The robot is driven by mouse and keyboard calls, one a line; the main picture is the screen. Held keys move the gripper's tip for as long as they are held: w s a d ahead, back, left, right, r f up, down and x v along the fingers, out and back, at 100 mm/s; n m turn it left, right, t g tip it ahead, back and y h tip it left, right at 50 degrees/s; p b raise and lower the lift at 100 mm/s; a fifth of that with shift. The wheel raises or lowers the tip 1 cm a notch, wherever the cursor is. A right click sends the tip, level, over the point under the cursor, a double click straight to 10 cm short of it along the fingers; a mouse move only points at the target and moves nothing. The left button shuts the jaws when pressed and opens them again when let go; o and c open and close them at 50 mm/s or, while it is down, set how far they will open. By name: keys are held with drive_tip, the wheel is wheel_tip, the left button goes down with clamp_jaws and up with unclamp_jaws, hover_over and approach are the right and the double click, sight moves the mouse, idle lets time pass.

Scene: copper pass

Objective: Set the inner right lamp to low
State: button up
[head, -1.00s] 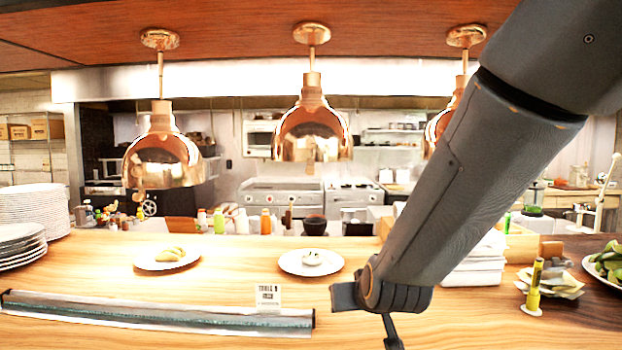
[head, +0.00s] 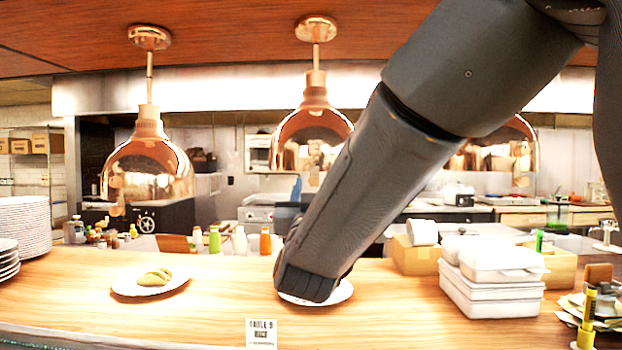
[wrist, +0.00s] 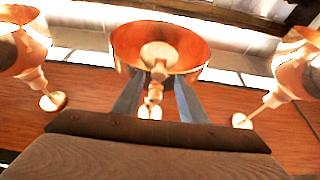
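Three copper lamps hang from the wooden ceiling in the head view: a left one (head: 148,168), a middle one (head: 300,138) and a right one (head: 522,150). My arm covers part of the middle and right lamps. I cannot tell which is the inner right one. In the wrist view my gripper (wrist: 159,75) is open and empty, and a lamp (wrist: 125,45) shows between and beyond its fingers. How far off that lamp is, I cannot tell. No switch or setting can be made out. In the head view my arm hides most of the gripper.
On the wooden counter are a plate with green food (head: 125,287), a plate (head: 345,290) partly behind my arm, a table sign (head: 262,332), stacked white containers (head: 492,290) and stacked plates (head: 30,228). Bottles (head: 214,240) line the back. Two more lamps flank the wrist view.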

sight(314, 181)
drive_tip(key=shift+p+x, duration=0.45)
drive_tip(key=shift+x, duration=1.6)
drive_tip(key=shift+d, duration=0.1)
clamp_jaws()
